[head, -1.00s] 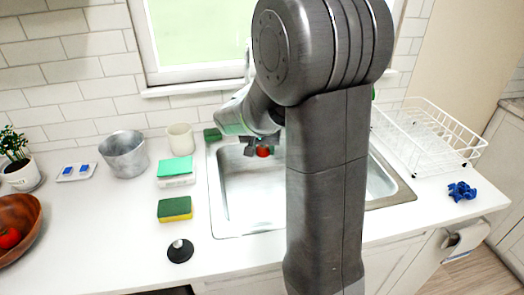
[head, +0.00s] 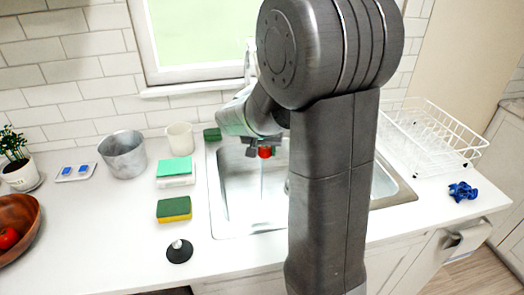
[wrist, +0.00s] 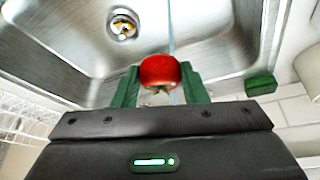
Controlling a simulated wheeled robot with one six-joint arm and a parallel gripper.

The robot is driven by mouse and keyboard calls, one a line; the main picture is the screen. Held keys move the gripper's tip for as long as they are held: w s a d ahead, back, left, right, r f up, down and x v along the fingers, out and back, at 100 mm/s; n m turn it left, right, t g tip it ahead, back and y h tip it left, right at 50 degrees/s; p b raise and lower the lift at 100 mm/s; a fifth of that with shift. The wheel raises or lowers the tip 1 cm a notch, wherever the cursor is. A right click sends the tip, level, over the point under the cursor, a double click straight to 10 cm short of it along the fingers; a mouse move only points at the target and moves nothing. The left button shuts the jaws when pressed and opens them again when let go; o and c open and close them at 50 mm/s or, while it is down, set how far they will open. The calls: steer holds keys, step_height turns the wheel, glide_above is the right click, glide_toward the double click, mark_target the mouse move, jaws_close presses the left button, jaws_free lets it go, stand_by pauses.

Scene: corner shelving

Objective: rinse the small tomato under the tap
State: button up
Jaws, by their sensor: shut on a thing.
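The small red tomato (head: 265,152) is held over the sink (head: 232,208) in my gripper (head: 264,148). The wrist view shows the tomato (wrist: 160,72) between the two green fingertips (wrist: 158,88), shut on it, with its leafy stem end towards the camera. A thin stream of water (head: 262,182) falls below the tomato into the basin. In the wrist view the stream (wrist: 170,25) passes at the tomato; its exact contact is hard to tell. The tap (head: 250,58) is mostly hidden behind my arm.
A wooden bowl (head: 32,222) with another tomato (head: 8,237) stands at the left. A metal pot (head: 123,153), a white cup (head: 180,138) and sponges (head: 174,209) stand left of the sink. A dish rack (head: 432,135) and a blue cloth (head: 462,191) are at the right.

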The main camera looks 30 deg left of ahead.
steer(key=s+a+b, duration=0.1)
steer(key=s+b, duration=0.2)
steer(key=s, duration=0.5)
steer(key=shift+a, duration=0.15)
stand_by(1.4)
steer(key=s+r+p, duration=0.1)
steer(key=s+r, duration=0.3)
steer(key=shift+s+a, duration=0.35)
steer(key=shift+s, duration=0.05)
